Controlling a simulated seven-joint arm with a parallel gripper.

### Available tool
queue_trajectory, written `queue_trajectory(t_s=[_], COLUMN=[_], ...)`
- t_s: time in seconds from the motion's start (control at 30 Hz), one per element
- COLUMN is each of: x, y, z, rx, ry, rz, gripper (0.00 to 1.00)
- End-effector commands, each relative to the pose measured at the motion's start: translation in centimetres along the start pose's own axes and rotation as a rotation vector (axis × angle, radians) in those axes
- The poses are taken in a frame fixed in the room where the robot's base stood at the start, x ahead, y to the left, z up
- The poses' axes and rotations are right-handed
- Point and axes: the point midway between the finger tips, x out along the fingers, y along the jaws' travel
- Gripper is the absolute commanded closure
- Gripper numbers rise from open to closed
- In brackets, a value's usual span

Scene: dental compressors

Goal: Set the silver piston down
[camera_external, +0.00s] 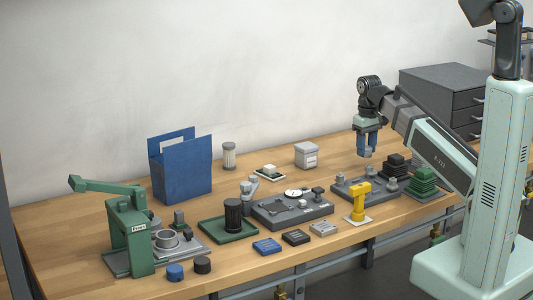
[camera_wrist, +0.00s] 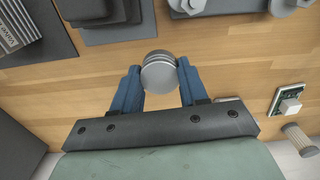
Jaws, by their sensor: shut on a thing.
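The silver piston (camera_wrist: 159,73) is a round metal cylinder with ringed grooves, held between the two blue fingers of my gripper (camera_wrist: 158,79) in the wrist view. In the external view my gripper (camera_external: 367,147) points down at the right part of the bench, with the piston (camera_external: 365,154) small between its fingertips. It appears to be above the wood, behind the dark grey fixture plate (camera_external: 350,190); whether its underside touches anything cannot be told.
Bare wooden bench (camera_external: 345,152) lies around and behind my gripper. A white-grey box (camera_external: 306,155) stands to the left. Dark and green stacked parts (camera_external: 423,178) and a yellow tool (camera_external: 358,203) are nearer the front. A grey drawer cabinet (camera_external: 440,90) stands at the back right.

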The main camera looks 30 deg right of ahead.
Motion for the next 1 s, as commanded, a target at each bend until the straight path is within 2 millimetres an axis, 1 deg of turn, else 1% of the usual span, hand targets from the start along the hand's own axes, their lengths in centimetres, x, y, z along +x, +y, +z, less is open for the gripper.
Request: queue_trajectory(t_s=[0.17, 0.2, 0.57, 0.77, 0.87, 1.0], x=[0.0, 0.0, -0.1, -0.2, -0.4, -0.7], y=[1.7, 1.0, -2.8, -6.2, -8.8, -13.2], z=[0.1, -0.1, -1.4, -2.7, -3.7, -5.4], rx=[0.029, 0.017, -0.050, -0.108, -0.153, -0.228], ry=[-0.001, -0.001, -0.004, -0.006, -0.007, -0.010], rz=[0.000, -0.001, 0.000, -0.001, -0.001, 0.000], gripper=[0.88, 0.88, 0.88, 0.88, 0.88, 0.88])
